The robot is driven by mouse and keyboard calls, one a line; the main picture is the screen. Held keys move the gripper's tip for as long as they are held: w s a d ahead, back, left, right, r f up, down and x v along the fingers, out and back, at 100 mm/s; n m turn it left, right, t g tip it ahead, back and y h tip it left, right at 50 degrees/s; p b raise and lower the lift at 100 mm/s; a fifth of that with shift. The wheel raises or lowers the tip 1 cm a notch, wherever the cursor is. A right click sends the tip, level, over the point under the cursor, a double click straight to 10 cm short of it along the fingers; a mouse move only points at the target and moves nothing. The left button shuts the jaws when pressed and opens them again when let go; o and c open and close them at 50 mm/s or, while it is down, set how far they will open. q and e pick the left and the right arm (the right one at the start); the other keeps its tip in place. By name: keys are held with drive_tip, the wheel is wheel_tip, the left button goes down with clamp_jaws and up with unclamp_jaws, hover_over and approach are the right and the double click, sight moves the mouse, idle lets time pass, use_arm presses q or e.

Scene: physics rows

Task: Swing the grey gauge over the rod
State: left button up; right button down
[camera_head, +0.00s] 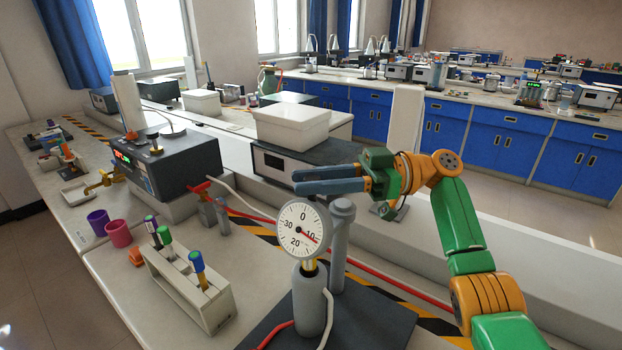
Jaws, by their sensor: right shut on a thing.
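The gauge (304,228) has a round white dial with a grey rim and a red needle. It stands upright on a brass neck above a grey cylinder (312,300), with its dial facing me. A grey upright rod (341,245) with a wider round top stands just right of and behind the dial. My right gripper (298,181) reaches in from the right, its blue-grey fingers level over the top of the gauge. It is shut on the gauge near its upper edge; the exact contact is hard to see. My left gripper is not in view.
A dark base plate (375,323) lies under the cylinder and rod. A white rack (190,285) with markers stands at left, near a pink cup (118,234) and a purple cup (98,222). A white bin (291,126) on a dark box stands behind my gripper. Red and white hoses run nearby.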

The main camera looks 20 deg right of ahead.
drive_tip(key=shift+f, duration=0.2)
drive_tip(key=c, duration=0.9)
unclamp_jaws()
drive_tip(key=o, duration=0.3)
drive_tip(key=shift+a+r, duration=0.1)
drive_tip(key=d+p, duration=0.1)
drive_tip(key=d, duration=0.6)
drive_tip(key=shift+s, duration=0.45)
